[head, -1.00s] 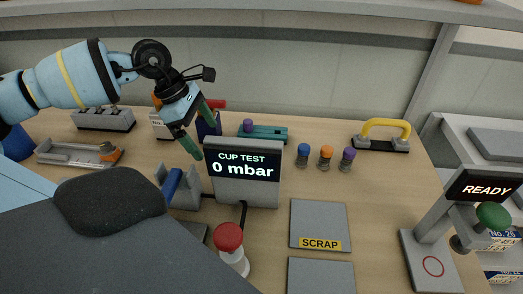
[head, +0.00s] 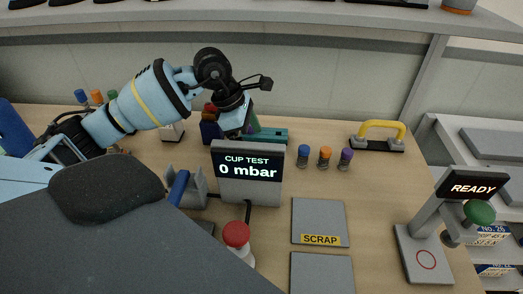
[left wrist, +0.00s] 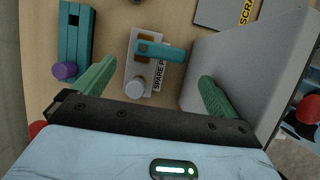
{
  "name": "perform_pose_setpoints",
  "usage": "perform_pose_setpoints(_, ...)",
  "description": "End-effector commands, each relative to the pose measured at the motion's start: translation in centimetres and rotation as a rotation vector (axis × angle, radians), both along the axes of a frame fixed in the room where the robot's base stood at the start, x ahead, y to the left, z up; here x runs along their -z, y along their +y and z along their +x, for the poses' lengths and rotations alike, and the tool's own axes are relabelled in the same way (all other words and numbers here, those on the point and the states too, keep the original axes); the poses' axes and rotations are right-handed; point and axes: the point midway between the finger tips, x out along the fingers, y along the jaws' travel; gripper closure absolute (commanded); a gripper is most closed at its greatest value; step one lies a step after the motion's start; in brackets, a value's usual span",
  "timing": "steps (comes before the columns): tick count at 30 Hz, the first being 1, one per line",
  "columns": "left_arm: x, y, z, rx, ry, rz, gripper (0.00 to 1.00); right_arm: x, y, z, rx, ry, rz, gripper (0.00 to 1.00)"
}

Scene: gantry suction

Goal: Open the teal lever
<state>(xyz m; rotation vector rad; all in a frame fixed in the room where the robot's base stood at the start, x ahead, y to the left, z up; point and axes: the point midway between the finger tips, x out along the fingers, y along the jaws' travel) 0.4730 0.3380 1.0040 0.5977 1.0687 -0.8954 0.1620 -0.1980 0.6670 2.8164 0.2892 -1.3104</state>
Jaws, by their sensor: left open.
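The teal lever (left wrist: 162,51) shows in the left wrist view on a pale plate (left wrist: 131,70) marked "SPARE". It lies across the plate from a pivot at its left end, and its right end sticks out past the plate. A round grey knob sits on the plate below it. My left gripper (left wrist: 158,73) is open and empty, its two green fingers apart on either side of the plate. In the head view the left gripper (head: 247,128) is behind the cup test display (head: 248,190), which hides the lever and the fingertips. My right gripper is not in view.
The back of the display stands close beside the right finger. Several capped pegs (head: 325,157), a yellow handle (head: 381,125) and a scrap plate (head: 318,215) are to the right.

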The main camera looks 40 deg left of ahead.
Motion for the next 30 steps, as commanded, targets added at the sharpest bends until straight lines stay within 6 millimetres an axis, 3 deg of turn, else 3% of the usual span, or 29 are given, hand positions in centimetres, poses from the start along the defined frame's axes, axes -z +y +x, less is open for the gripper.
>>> perform_pose_setpoints(2,-0.5,-1.3,0.7,0.005,-0.006,-0.003,0.03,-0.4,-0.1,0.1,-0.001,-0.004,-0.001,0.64)
perform_pose_setpoints(6,2.2,-1.8,1.0,0.001,0.003,0.001,0.03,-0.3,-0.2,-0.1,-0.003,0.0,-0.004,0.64)
perform_pose_setpoints(12,4.1,-2.4,1.4,0.0,0.002,0.001,0.03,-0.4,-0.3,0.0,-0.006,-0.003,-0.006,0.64)
perform_pose_setpoints(23,4.7,-2.5,1.5,0.001,0.001,0.002,0.03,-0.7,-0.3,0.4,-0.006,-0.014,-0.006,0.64)
perform_pose_setpoints(30,4.7,-2.5,1.5,0.001,0.0,0.001,0.3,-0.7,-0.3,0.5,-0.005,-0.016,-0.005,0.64)
